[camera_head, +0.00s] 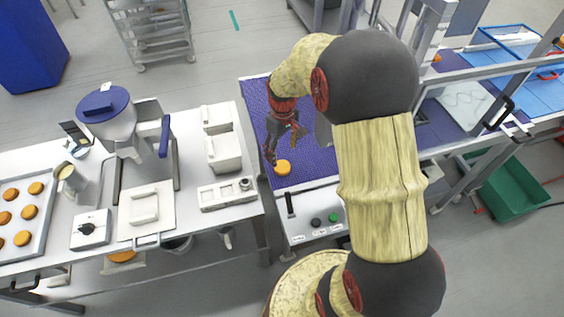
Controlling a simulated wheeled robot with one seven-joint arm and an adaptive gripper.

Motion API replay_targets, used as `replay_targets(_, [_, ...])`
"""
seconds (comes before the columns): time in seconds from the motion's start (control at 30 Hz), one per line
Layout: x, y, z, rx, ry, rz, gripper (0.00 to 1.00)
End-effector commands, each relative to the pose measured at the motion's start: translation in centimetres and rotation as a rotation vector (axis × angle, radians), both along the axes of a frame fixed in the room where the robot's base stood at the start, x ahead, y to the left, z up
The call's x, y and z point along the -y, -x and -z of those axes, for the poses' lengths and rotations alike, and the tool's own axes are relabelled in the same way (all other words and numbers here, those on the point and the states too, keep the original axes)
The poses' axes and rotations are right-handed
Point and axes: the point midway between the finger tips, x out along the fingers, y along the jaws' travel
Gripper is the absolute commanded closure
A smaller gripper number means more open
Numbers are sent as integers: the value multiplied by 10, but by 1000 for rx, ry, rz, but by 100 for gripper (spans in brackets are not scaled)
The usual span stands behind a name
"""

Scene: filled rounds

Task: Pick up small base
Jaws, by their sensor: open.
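A small round orange-brown base (283,168) lies flat on the purple conveyor belt (258,98), near its front end. My gripper (282,152) reaches down over the belt from my arm. Its dark red and black fingers are spread apart just behind and beside the base. No object shows between the fingers. Whether a finger touches the base cannot be told from this angle. My arm covers the part of the belt to the right of the gripper.
A control panel (316,222) with a lever and buttons sits at the belt's front end. A white table (215,185) on the left holds a tray of several rounds (50,205), a blue-lidded machine (112,120) and white boxes (222,150). A green bin (512,200) stands at right.

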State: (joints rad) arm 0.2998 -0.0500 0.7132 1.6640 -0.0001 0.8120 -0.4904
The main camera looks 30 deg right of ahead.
Motion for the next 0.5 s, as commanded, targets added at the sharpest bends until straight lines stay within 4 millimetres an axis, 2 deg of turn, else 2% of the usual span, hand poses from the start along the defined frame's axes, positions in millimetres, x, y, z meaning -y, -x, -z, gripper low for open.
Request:
replay_targets(0.2, [0, 1, 25, -5, -1, -1, 32])
replay_targets(0.37, [0, 2, 35, -4, -1, -1, 32])
replay_targets(0.5, [-2, 3, 54, -5, -2, -1, 32])
